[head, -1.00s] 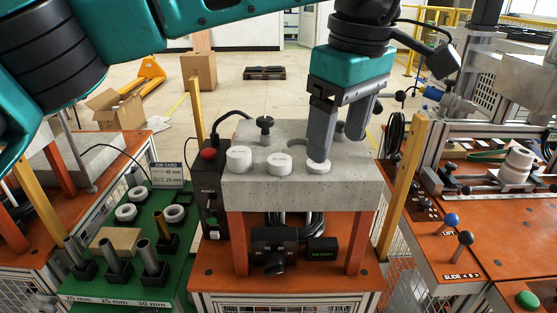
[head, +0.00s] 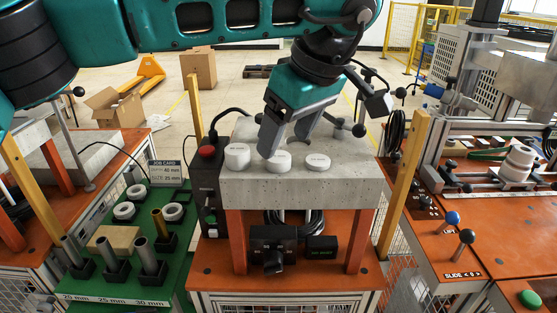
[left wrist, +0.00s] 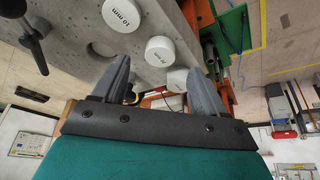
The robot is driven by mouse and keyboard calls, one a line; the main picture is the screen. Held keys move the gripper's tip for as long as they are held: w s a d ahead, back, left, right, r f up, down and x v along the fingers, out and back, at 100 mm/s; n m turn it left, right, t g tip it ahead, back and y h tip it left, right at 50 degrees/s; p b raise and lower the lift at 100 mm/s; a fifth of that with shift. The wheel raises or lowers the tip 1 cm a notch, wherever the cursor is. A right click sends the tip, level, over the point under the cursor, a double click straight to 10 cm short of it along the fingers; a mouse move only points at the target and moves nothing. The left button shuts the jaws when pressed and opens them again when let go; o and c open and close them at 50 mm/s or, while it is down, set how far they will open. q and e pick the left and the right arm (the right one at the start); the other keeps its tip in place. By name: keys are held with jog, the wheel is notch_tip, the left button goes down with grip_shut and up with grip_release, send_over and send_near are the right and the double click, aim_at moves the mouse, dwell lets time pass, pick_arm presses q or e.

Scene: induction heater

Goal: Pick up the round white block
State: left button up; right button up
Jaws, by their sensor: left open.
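That view shows a block marked 10 mm (left wrist: 121,14), another block (left wrist: 160,51) between the fingertips in the picture, and a third (left wrist: 177,79) beyond. My right gripper is out of view.
The grey slab (head: 300,187) stands on orange legs over an orange table (head: 220,275). A black knob (head: 359,130) rises at its back right. A control box with a red button (head: 207,152) stands to its left. A green board (head: 120,290) holds rings and posts.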

pick_arm(q)
jog(key=x, duration=0.4)
jog(key=shift+c, duration=0.3)
jog(key=c, duration=1.1)
jog(key=shift+r, duration=0.1)
notch_tip(320, 180, up, 19)
jog(key=p, duration=0.2)
notch_tip(320, 180, up, 8)
send_over(278, 156)
jog(key=shift+s+d+r, duration=0.2)
jog(key=shift+s+d, duration=0.05)
